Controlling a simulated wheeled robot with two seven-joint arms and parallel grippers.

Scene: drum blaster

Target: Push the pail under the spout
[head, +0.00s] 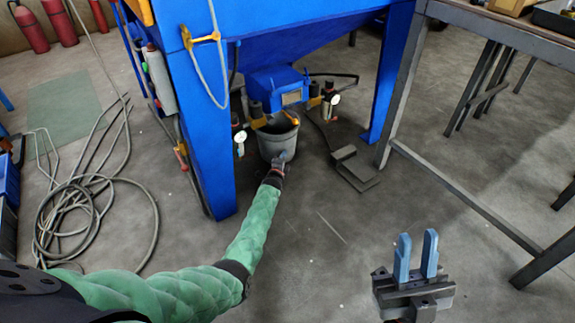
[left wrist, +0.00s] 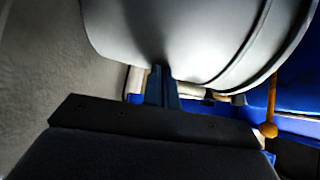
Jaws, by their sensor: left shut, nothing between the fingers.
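The grey pail (head: 276,142) stands upright on the floor beneath the blue hopper. The blue outlet box (head: 276,84) at the hopper's bottom is just above and behind the pail's rim; the spout's mouth is hard to make out. My left gripper (head: 282,157) is shut and empty, its fingertips at the near side of the pail. In the left wrist view the pail (left wrist: 185,35) fills the top, with my shut blue fingers (left wrist: 160,87) against or very close to its wall. My right gripper (head: 416,257) is open and empty, far from the pail.
A blue machine leg (head: 205,150) stands left of the pail. A black foot pedal (head: 354,168) lies right of it. A coiled hose (head: 75,210) is on the left floor. A metal table (head: 480,205) stands at the right. Floor in front of the pail is clear.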

